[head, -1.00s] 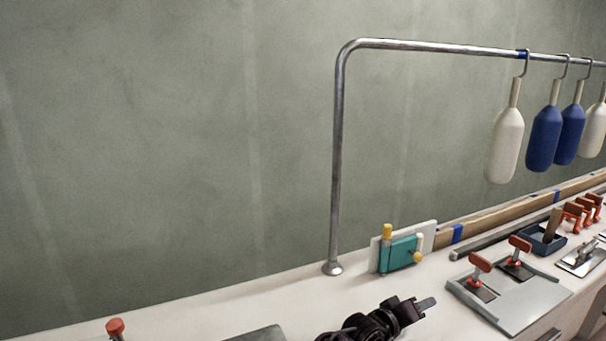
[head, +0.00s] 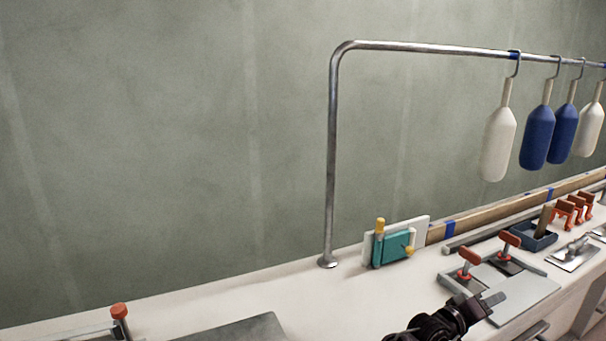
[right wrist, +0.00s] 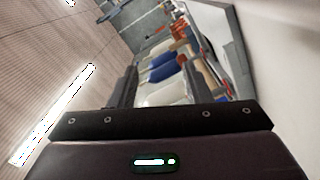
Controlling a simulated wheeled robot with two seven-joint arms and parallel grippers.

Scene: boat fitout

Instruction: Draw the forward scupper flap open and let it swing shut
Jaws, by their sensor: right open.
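I cannot tell for certain which fitting is the forward scupper flap. A grey plate (head: 522,291) on the bench carries two dark flap-like pieces with red T-handles, the nearer handle (head: 469,257) and the farther handle (head: 509,239). Both dark pieces look flat on the plate. My right gripper (head: 489,304) is open and empty, in front of the plate's near left corner in the head view. In the right wrist view its open fingers (right wrist: 185,85) show with nothing between them. My left gripper is out of view.
White and blue fenders (head: 537,138) hang from the rail.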

